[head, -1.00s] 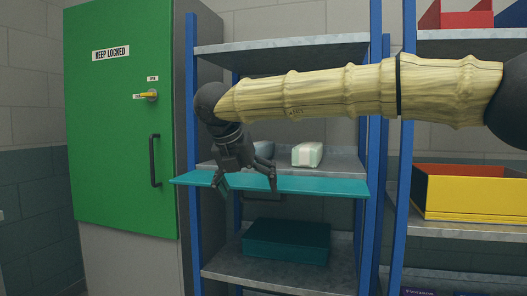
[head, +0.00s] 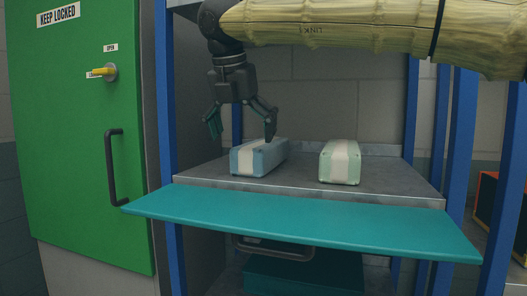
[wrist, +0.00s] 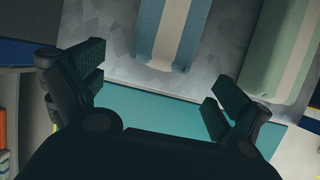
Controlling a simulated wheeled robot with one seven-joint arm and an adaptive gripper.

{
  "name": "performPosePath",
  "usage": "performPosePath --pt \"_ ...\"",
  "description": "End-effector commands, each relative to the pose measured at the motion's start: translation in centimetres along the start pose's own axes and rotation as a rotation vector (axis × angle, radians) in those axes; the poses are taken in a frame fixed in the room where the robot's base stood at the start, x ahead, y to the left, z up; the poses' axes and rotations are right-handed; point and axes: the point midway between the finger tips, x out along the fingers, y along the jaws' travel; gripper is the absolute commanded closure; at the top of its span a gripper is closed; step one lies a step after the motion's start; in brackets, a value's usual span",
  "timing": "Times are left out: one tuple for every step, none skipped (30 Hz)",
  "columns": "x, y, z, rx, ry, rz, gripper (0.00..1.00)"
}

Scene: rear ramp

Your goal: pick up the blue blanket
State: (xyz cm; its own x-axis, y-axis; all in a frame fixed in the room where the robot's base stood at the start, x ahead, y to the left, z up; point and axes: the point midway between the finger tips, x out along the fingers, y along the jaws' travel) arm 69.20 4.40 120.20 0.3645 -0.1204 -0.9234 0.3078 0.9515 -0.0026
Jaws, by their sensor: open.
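The blue blanket (head: 259,157) is a folded blue bundle with a pale band, lying on the left part of the grey metal shelf (head: 300,184). It also shows in the wrist view (wrist: 172,35), ahead of the fingers. My gripper (head: 242,130) hangs pointing down at the shelf's left, just above or in front of the blanket; the exact gap is hard to tell. Its fingers are spread apart with nothing between them, as the wrist view (wrist: 152,95) also shows.
A green bundle with a pale band (head: 340,162) lies right of the blue one, with a gap between. A teal board (head: 300,220) juts out along the shelf's front. Blue posts (head: 411,110) flank the shelf. A green cabinet door (head: 75,150) with a black handle stands left.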

Motion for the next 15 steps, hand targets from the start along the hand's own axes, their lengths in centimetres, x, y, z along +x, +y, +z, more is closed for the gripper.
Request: performPosePath --pt "0.0 -0.1 0.2 0.004 0.002 0.001 0.00" --pt "0.1 -0.1 0.5 0.006 0.003 0.001 0.00" --pt "0.3 -0.1 0.8 0.008 0.004 0.002 0.00" --pt "0.5 -0.2 1.2 0.009 0.005 0.001 0.00" --pt "0.7 -0.2 1.6 0.009 0.006 0.001 0.00" --pt "1.0 -0.2 2.1 0.009 0.005 0.001 0.00" --pt "1.2 -0.2 2.6 0.009 0.005 0.001 0.00" --pt "1.4 -0.2 3.1 0.009 0.004 0.001 0.00" --pt "1.6 -0.1 3.7 0.009 0.004 0.001 0.00" --pt "1.8 -0.1 4.1 0.008 0.005 0.001 0.00" --pt "2.0 -0.1 4.6 0.007 0.005 0.001 0.00" --pt "2.2 -0.1 5.2 0.008 0.005 0.002 0.00" --pt "2.4 0.0 5.6 0.006 0.004 0.002 0.00" --pt "2.6 0.0 6.1 0.006 0.004 0.002 0.00" --pt "2.9 0.0 6.7 0.007 0.004 0.002 0.00"
